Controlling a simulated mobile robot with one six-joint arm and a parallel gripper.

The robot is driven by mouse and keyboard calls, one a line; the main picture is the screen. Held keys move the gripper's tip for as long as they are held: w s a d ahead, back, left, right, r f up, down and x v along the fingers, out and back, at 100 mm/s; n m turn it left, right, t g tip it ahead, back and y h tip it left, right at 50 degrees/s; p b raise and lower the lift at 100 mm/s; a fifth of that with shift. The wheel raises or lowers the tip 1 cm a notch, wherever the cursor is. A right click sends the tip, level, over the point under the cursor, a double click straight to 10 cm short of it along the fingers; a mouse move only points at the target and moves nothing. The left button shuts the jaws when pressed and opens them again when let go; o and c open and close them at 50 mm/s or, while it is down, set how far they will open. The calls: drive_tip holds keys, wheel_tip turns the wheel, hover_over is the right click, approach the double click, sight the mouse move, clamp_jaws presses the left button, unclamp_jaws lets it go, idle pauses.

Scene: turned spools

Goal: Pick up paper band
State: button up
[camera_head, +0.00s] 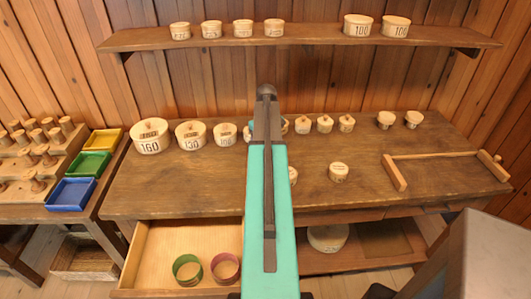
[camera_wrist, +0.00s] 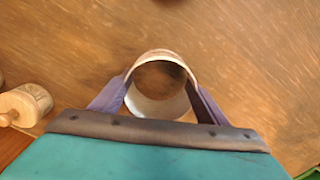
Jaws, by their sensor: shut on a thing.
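In the wrist view my gripper (camera_wrist: 161,82) is shut on a paper band (camera_wrist: 158,107). The band is a pale, open ring with a brownish upper rim, held between the two grey-purple fingers. Bare wood shows behind and through it; I cannot tell whether it touches the wood. In the head view my teal arm hides the gripper and the held band. A green band (camera_head: 187,284) and a pinkish band (camera_head: 225,281) sit apart from each other in the open drawer (camera_head: 150,243).
Several numbered round boxes stand along the back of the workbench (camera_head: 150,190) and on the wall shelf (camera_head: 330,36). A small lidded box (camera_head: 338,173) stands mid-bench. A wooden frame (camera_head: 395,173) lies at right. Spools and colored trays (camera_head: 70,195) are at left.

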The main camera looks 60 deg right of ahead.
wheel_tip(320, 180, up, 9)
drive_tip(key=b, duration=0.2)
idle(0.5)
idle(0.5)
drive_tip(key=w+a+n, duration=0.3)
drive_tip(key=w+a, duration=0.7)
drive_tip(key=a, duration=0.3)
drive_tip(key=w+a+n, duration=0.3)
drive_tip(key=w+a, duration=0.8)
drive_tip(key=a, duration=0.2)
drive_tip(key=w+a+f+n, duration=0.1)
drive_tip(key=w+a+n, duration=0.1)
drive_tip(key=a, duration=1.4)
drive_tip(key=w+a+n, duration=0.2)
drive_tip(key=a+n, duration=0.1)
drive_tip(key=a, duration=1.4)
drive_tip(key=shift+w+a+f+n, duration=0.15)
drive_tip(key=shift+w+f+n, duration=0.15)
drive_tip(key=shift+w+f, duration=0.1)
